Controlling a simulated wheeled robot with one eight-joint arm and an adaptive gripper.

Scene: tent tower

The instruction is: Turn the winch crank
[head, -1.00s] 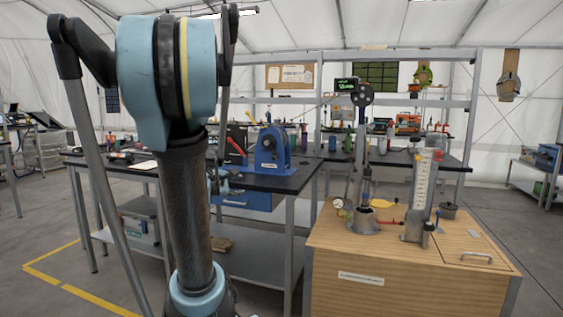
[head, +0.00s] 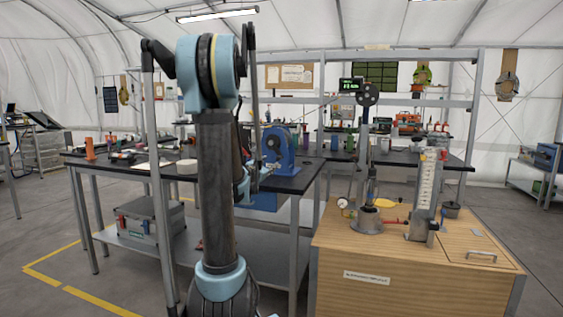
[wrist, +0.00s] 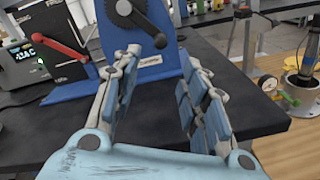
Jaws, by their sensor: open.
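The blue winch (head: 277,150) stands on the dark bench top, partly behind my arm in the head view. In the wrist view the winch (wrist: 150,35) is ahead, with a round black hub and a black crank arm (wrist: 140,20) slanting down to the right. My gripper (wrist: 155,75) is open and empty, its two padded fingers apart and pointing toward the winch base. The crank lies beyond the fingertips, and I see no contact. In the head view my gripper is mostly hidden by my arm near the bench edge.
A black box with a red lever (wrist: 60,45) stands left of the winch. A wooden cabinet (head: 400,280) with a cylinder and gauge stands to the right. The dark bench top (wrist: 255,105) is clear right of my gripper. A grey case (head: 150,218) sits on the lower shelf.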

